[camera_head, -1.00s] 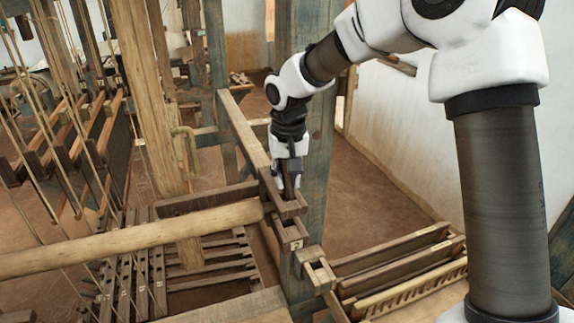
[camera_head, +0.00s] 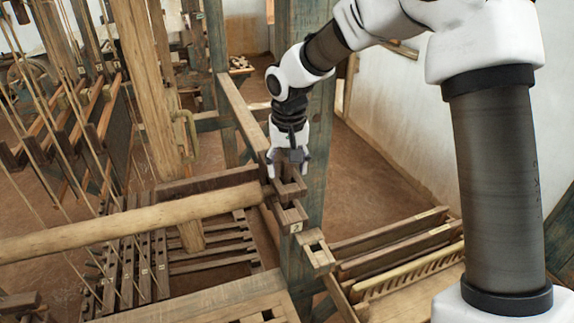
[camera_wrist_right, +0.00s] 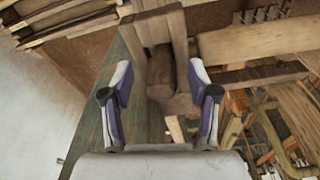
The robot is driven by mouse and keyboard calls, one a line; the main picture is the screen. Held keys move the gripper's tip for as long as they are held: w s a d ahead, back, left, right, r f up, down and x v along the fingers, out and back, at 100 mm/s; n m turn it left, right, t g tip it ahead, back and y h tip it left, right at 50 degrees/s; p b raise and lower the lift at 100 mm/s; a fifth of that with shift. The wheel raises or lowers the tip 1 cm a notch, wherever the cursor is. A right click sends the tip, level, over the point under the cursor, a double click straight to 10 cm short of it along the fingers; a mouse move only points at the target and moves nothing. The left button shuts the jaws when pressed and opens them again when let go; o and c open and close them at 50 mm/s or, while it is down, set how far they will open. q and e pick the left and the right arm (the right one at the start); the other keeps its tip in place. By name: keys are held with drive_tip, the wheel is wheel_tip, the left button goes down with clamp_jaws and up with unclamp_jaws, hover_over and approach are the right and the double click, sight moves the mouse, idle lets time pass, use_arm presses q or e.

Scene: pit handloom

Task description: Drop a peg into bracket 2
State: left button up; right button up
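My right gripper (camera_head: 287,163) is at the wooden bracket (camera_head: 291,188) by the end of the round beam (camera_head: 130,230). In the right wrist view its two fingers (camera_wrist_right: 162,92) are spread apart. A dark brown wooden cylinder, seemingly the peg (camera_wrist_right: 161,72), lies between them with a gap at each side. It sits between two upright wooden walls (camera_wrist_right: 180,35); how deep it sits I cannot tell. In the head view the gripper hides the peg. A second bracket (camera_head: 292,216) with a small number label stands just nearer, and another with a square opening (camera_head: 319,259) nearer still. My left gripper is not in view.
A blue-green post (camera_head: 312,215) stands right behind the brackets. A slatted wooden rack (camera_head: 400,262) lies to the right. Loom cords and frames (camera_head: 80,130) fill the left. Bare floor (camera_head: 375,195) lies between the post and the white wall.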

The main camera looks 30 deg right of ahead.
wheel_tip(320, 180, up, 12)
drive_tip(key=s, duration=0.1)
drive_tip(key=shift+s+a, duration=0.15)
drive_tip(key=shift+a, duration=0.1)
drive_tip(key=shift+f, duration=0.1)
idle(0.4)
